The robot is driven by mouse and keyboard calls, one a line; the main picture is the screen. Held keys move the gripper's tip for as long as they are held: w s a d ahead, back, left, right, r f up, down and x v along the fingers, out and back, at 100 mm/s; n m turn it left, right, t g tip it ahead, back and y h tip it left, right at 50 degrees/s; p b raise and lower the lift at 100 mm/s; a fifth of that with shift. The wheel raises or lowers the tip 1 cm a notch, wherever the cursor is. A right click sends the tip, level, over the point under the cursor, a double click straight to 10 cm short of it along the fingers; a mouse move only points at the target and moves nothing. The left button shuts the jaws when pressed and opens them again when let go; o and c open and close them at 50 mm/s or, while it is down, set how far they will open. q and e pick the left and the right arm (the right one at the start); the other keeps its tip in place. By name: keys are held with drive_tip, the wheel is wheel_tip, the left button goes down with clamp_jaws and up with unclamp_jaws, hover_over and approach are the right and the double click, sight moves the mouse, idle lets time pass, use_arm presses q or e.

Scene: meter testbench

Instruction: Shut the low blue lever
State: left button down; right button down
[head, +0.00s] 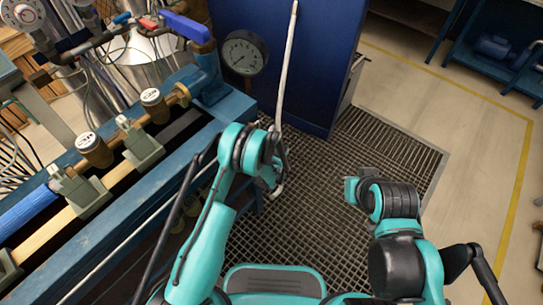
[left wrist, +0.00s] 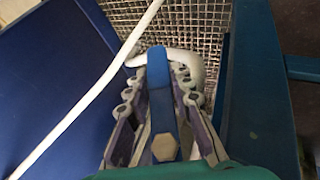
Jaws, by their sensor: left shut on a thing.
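The low blue lever (left wrist: 160,95) shows in the left wrist view, with a hex bolt (left wrist: 165,148) at its near end and its arm reaching away from the camera. My left gripper (left wrist: 158,82) has its fingers on both sides of the lever and is shut on it. In the head view my left gripper (head: 275,180) is low, beside the blue bench frame, and my arm hides the low lever there. My right gripper (head: 351,190) is over the floor grating, seen from behind; its fingers are too small and hidden to judge.
Another blue lever (head: 187,28) sits higher on the pipework, near a round gauge (head: 244,53). A white hose (head: 288,60) runs down close to my left gripper. A blue cabinet (head: 330,60) stands ahead. The floor grating (head: 385,150) to the right is clear.

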use_arm(q)
drive_tip(key=shift+w+d+r+t+h, duration=0.3)
drive_tip(key=shift+w+t+h, duration=0.15)
drive_tip(key=shift+t, duration=0.35)
drive_tip(key=c, duration=1.3)
unclamp_jaws()
